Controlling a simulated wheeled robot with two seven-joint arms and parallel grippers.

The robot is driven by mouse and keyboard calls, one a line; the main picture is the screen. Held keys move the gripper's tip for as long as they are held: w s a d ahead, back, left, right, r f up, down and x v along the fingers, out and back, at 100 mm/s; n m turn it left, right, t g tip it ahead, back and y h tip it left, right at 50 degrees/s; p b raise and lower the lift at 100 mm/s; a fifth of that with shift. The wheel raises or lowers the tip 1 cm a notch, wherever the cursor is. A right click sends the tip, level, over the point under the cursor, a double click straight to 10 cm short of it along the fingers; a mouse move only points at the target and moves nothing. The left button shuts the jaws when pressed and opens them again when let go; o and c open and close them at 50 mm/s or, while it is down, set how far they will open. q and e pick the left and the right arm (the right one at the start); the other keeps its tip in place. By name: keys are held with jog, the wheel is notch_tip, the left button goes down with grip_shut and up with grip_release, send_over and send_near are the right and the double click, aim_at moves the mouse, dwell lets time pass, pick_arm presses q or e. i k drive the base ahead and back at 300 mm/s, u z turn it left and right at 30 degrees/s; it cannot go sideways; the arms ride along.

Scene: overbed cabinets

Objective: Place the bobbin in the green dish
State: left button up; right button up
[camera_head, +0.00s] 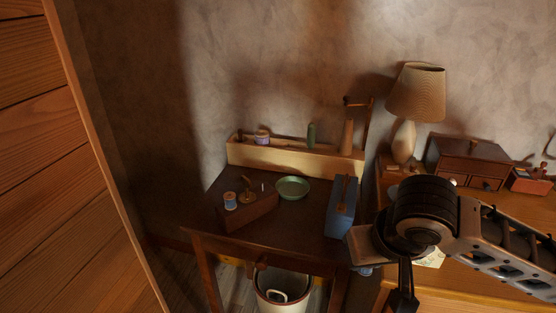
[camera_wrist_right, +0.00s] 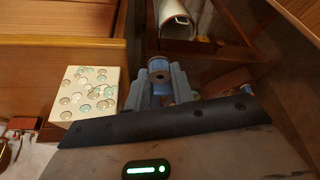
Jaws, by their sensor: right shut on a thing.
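The green dish (camera_head: 292,188) lies flat on the dark wooden table, left of the blue upright case, and looks empty. My right gripper (camera_wrist_right: 160,88) is shut on a blue bobbin (camera_wrist_right: 159,69) with a brown end, seen from its end between the grey fingers in the wrist view. In the head view my right arm comes in from the right; a small light-blue patch, likely the bobbin (camera_head: 365,271), shows below the wrist, right of and nearer than the dish. The fingers are mostly hidden there. My left gripper is not in view.
A wooden block with a spool (camera_head: 230,201) stands left of the dish. The blue case (camera_head: 342,206) stands between dish and right arm. A pale shelf (camera_head: 290,158) runs behind. A lamp (camera_head: 415,92) stands at right. A dotted box (camera_wrist_right: 88,92) is beside the gripper.

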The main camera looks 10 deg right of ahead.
aim_at(292, 189)
jog(key=u, duration=3.2)
jog(key=k, duration=0.8)
jog(key=z, duration=1.8)
jog(key=i, duration=0.5)
jog(key=z, duration=0.05)
